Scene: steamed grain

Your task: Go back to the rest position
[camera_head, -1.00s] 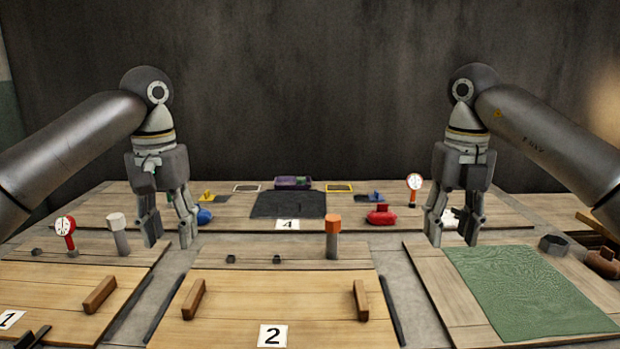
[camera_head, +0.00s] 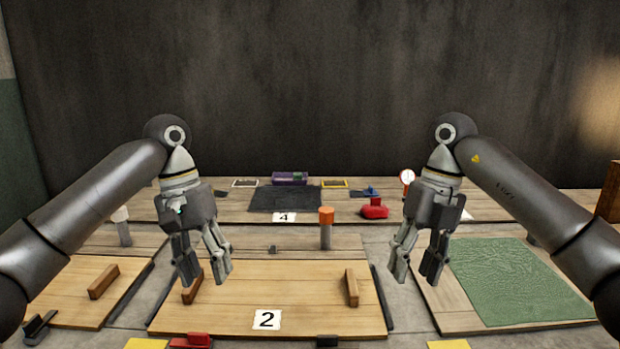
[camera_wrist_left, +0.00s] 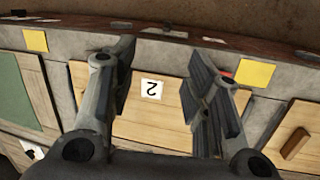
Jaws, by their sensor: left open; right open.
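My left gripper (camera_head: 203,279) is open and empty. It hangs fingers down above the left part of the wooden board marked 2 (camera_head: 290,312). My right gripper (camera_head: 416,276) is open and empty. It hangs above the gap between that board and the board with the green mat (camera_head: 515,280). In the left wrist view, the two fingers of my left gripper (camera_wrist_left: 160,95) stand apart with nothing between them, and the label 2 (camera_wrist_left: 152,89) shows beyond them.
An orange-topped post (camera_head: 326,228) stands behind board 2. Wooden handles (camera_head: 352,288) stick up from the boards. A red object (camera_head: 374,208), a purple box (camera_head: 290,179) and a dark mat (camera_head: 284,198) lie farther back. A dark wall closes off the back.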

